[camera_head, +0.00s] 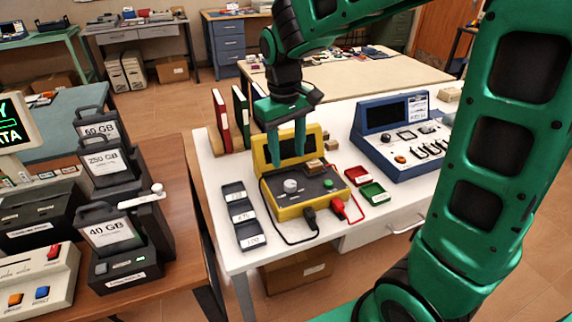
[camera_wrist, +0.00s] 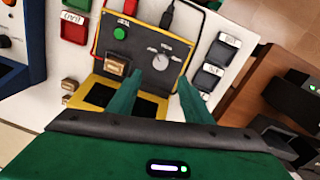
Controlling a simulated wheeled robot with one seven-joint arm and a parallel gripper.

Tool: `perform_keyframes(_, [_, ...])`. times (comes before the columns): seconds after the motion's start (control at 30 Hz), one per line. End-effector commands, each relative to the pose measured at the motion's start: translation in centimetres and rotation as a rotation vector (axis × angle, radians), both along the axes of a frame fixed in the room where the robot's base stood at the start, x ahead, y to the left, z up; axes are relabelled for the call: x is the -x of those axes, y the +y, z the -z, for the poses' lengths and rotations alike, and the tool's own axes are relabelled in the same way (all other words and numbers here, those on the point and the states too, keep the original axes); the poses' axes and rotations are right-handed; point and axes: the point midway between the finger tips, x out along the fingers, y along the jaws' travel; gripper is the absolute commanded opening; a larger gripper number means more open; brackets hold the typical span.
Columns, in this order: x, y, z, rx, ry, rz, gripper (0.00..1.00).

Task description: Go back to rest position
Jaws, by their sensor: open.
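My gripper (camera_head: 287,150) is open and empty, pointing down above the yellow tester (camera_head: 285,208) on the white table. Its two green fingers also show in the wrist view (camera_wrist: 158,98), apart with nothing between them. The yellow tester has a dark screen, a grey knob (camera_head: 290,186), a green button (camera_head: 328,183) and a small tan block (camera_head: 314,166) on its panel. Black and red leads plug into its front. In the wrist view the tester's panel (camera_wrist: 150,62) lies beyond the fingers. I cannot tell the exact height of the fingertips above it.
A black tray (camera_head: 241,215) with labelled slots lies left of the tester. Red (camera_head: 357,175) and green (camera_head: 374,193) trays lie right of it, before a blue console (camera_head: 400,133). Red and green upright panels (camera_head: 221,118) stand behind. A brown table with black canisters (camera_head: 110,228) is at left.

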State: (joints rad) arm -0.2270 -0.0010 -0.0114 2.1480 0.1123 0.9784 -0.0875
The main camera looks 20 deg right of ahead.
Motion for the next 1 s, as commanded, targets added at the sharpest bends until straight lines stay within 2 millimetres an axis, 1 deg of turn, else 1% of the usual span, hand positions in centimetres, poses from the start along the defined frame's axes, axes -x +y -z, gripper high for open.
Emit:
perform_keyframes(0.03, [-0.1,0.0,-0.6,0.000,-0.002,0.000,0.46])
perform_keyframes(0.1, [0.0,0.1,-1.1,0.000,-0.002,0.000,0.46])
perform_keyframes(0.2, [0.0,0.1,-1.5,0.000,0.000,-0.001,0.46])
perform_keyframes(0.63, [0.0,0.1,-1.6,0.000,0.001,-0.001,0.46])
perform_keyframes(0.73, [0.3,-0.4,-1.6,0.000,0.000,0.012,0.46])
perform_keyframes(0.77, [0.5,-0.9,-1.7,0.000,0.000,0.023,0.46])
perform_keyframes(0.87, [2.3,-3.7,-2.0,0.001,-0.003,0.097,0.46])
perform_keyframes(0.97, [5.6,-7.9,-2.2,0.000,-0.006,0.219,0.46])
perform_keyframes(1.0, [7.3,-9.7,-2.2,-0.003,-0.007,0.276,0.46])
